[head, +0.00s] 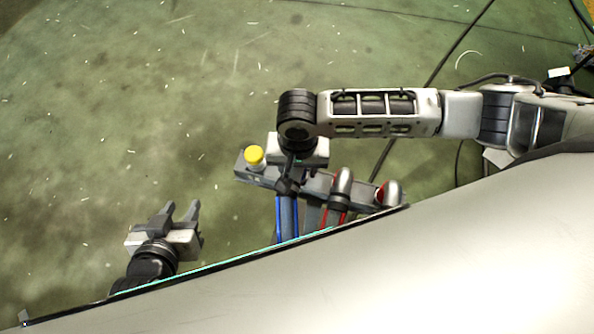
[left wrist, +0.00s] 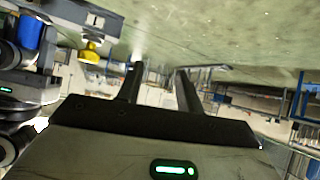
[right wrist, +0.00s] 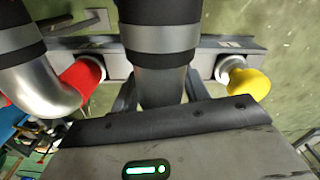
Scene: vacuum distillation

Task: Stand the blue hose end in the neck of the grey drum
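A grey rack bar (head: 318,186) holds the hose ends. The blue hose (head: 280,220) hangs under it below my right gripper (head: 290,172). In the right wrist view a metal hose end with black bands (right wrist: 160,75) stands between the fingers of my right gripper (right wrist: 160,95), close against both. It sits between the yellow cap and the red-banded pipe; I cannot tell whether the fingers press on it. A blue part (left wrist: 30,32) shows in the left wrist view. My left gripper (head: 183,210) is open and empty, left of the rack. The grey drum is not in view.
A yellow cap (head: 255,156) is at the rack's left end. The green floor (head: 120,110) is clear at the left. Black cables lie behind my right arm.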

